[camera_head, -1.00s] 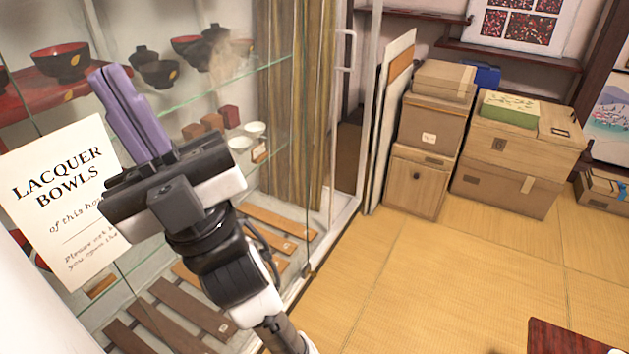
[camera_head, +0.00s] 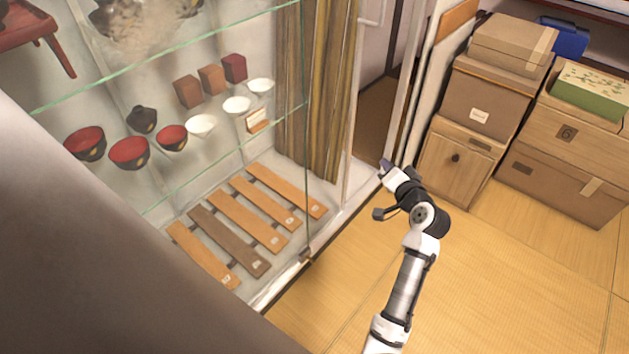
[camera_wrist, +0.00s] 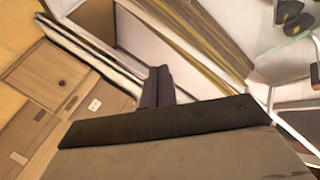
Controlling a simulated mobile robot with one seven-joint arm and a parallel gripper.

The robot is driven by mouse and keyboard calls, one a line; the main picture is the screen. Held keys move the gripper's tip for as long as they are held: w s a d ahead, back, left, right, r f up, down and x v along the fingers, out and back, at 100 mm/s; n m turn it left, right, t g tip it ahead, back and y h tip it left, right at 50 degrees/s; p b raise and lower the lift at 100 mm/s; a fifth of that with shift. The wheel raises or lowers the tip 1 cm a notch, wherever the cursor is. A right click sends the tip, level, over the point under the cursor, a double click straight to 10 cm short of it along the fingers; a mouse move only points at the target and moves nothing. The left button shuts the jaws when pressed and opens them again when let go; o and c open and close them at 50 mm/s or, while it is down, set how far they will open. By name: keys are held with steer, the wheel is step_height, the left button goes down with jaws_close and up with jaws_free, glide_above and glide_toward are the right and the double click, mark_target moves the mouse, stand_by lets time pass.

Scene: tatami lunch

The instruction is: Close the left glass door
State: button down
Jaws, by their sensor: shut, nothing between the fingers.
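The glass-fronted cabinet (camera_head: 330,225) fills the left and middle of the head view. A clear pane (camera_head: 306,150) shows by its thin upright edge, which runs down to a small dark fitting at the sill. A white upright frame with a pale handle (camera_head: 379,12) stands to the right of it. I cannot tell which panel is the left door, or how far open it is. My gripper (camera_head: 385,167) is shut and empty, right of the white frame and apart from the handle. Its purple fingers also show in the wrist view (camera_wrist: 158,88), pointing towards pale uprights.
Bowls, small boxes and wooden slats (camera_head: 250,215) are inside the cabinet. Stacked boxes (camera_head: 490,100) stand on the right, with flat boards (camera_head: 447,60) beside the cabinet. A large dark surface (camera_head: 110,265) blocks the lower left. The tatami floor (camera_head: 470,285) at lower right is clear.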

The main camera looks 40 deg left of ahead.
steer(key=s+a+f+m+g+y, duration=0.3)
steer(key=s+a+f+m+y, duration=0.2)
steer(key=s+a+f, duration=0.35)
steer(key=x, duration=0.3)
steer(key=f+x, duration=0.1)
steer(key=x, duration=0.3)
steer(key=w+f+p+x, duration=0.1)
steer(key=x, duration=0.3)
steer(key=shift+w+d, duration=0.1)
steer(key=shift+w, duration=0.1)
steer(key=s+p, duration=0.1)
steer(key=s, duration=0.1)
steer(key=shift+s, duration=0.3)
steer(key=shift+s+p, duration=0.35)
steer(key=shift+s, duration=0.35)
steer(key=shift+s+f, duration=0.1)
